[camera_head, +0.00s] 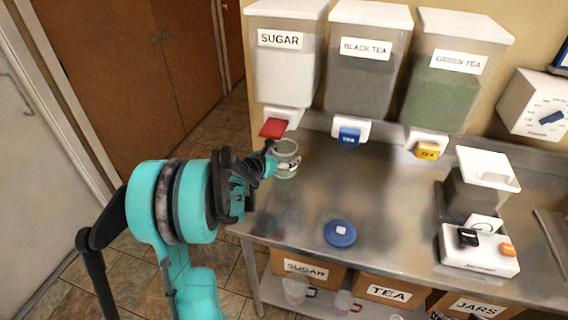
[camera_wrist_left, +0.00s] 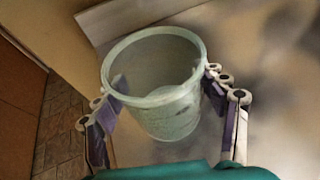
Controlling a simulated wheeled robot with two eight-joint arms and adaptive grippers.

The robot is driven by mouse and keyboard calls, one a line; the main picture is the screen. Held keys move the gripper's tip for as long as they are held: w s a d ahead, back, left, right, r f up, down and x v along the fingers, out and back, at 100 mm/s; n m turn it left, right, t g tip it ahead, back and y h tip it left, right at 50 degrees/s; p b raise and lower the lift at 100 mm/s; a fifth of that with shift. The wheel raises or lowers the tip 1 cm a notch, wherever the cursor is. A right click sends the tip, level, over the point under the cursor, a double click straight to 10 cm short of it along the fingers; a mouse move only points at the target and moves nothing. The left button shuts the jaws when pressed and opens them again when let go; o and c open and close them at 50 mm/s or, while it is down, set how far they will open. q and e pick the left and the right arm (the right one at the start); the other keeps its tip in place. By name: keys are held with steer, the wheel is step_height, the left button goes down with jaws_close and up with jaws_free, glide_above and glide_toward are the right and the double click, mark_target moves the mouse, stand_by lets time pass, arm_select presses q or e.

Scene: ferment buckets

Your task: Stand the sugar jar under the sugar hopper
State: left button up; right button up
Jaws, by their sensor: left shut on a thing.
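The clear glass sugar jar (camera_head: 287,160) is at the left end of the steel counter, below and slightly in front of the sugar hopper (camera_head: 284,75) with its red lever (camera_head: 273,128). My left gripper (camera_head: 270,162) is shut on the jar from the left. In the left wrist view the open, empty jar (camera_wrist_left: 155,85) is between the two fingers (camera_wrist_left: 162,108), upright or nearly so. I cannot tell whether the jar's base touches the counter. My right gripper is not in view.
Black tea (camera_head: 362,95) and green tea (camera_head: 440,98) hoppers stand to the right. A blue lid (camera_head: 340,233) lies on the counter (camera_head: 385,200). A white scale-like device (camera_head: 478,250) stands at the right. Labelled boxes (camera_head: 388,288) and glass jars (camera_head: 296,288) are on the lower shelf.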

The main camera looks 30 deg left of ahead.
arm_select(q)
step_height(320, 180, down, 3)
steer(key=shift+a+r+b, duration=0.1)
steer(key=shift+r+b, duration=0.05)
steer(key=shift+b, duration=0.3)
steer(key=shift+r, duration=0.15)
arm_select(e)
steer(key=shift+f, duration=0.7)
arm_select(q)
steer(key=o, duration=1)
steer(key=shift+f, duration=0.2)
steer(key=o, duration=0.4)
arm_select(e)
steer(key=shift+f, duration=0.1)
arm_select(q)
steer(key=shift+r, duration=0.1)
